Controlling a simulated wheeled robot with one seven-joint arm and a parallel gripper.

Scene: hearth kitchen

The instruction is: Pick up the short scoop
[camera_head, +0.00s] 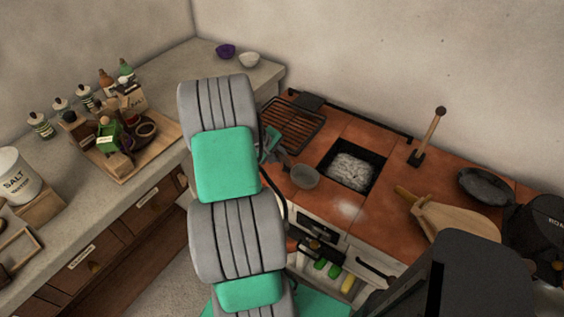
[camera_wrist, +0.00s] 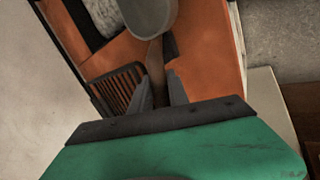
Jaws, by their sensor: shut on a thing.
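The short scoop has a round grey bowl (camera_head: 305,177) and a brown handle. In the wrist view its bowl (camera_wrist: 150,12) is at the top edge, partly cut off, and its handle (camera_wrist: 156,66) runs down between my fingers. My gripper (camera_wrist: 160,92) is shut on the handle. In the head view my gripper (camera_head: 273,150) is partly hidden by my arm, with the bowl sticking out to its right over the orange hearth top (camera_head: 305,205). I cannot tell whether the bowl touches the top.
A black grill rack (camera_head: 292,124) lies behind my gripper. A square ash pit (camera_head: 352,170) is to the right of the bowl. An upright wooden-handled tool (camera_head: 428,137), bellows (camera_head: 450,215) and a dark pan (camera_head: 486,186) stand farther right. A crowded wooden tray (camera_head: 125,155) is on the left counter.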

